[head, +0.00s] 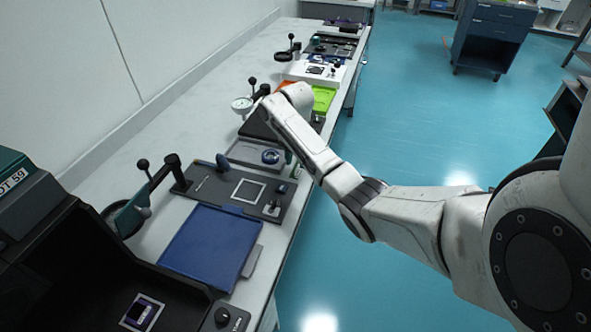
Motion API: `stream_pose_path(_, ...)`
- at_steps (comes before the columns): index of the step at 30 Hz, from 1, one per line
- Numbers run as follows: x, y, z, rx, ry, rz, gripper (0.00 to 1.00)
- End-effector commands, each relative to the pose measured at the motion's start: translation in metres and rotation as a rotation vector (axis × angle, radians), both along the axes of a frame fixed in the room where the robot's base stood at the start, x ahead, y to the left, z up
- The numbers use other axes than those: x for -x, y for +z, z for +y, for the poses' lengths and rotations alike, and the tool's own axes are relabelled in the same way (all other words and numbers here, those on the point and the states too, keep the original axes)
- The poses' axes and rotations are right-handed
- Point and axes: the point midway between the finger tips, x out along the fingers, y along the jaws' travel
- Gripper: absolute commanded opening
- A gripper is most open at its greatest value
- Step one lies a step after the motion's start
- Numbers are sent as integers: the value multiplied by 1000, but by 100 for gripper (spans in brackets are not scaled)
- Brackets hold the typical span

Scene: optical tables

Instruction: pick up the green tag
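A lime-green flat piece (323,99) lies on the long bench in the head view, just right of my arm's wrist and partly hidden by it. It is the clearest green thing in view, but I cannot tell whether it is the green tag or a mat or tray. No separate small green tag can be made out. My arm reaches from the right over the bench. My gripper cannot be made out behind the wrist, so neither its opening nor anything in it shows.
A blue tray (210,248) and a dark fixture plate (215,190) lie on the near bench (165,225). A dark machine (60,250) stands at the lower left. A white device (316,72) stands beyond the green piece. Blue floor (400,120) is clear right of the bench.

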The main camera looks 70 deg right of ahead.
Motion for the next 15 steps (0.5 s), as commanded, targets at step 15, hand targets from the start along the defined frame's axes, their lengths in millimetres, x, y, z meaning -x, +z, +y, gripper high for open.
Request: stream_pose_path(15, 0, -26, 1, 0, -1, -1, 32)
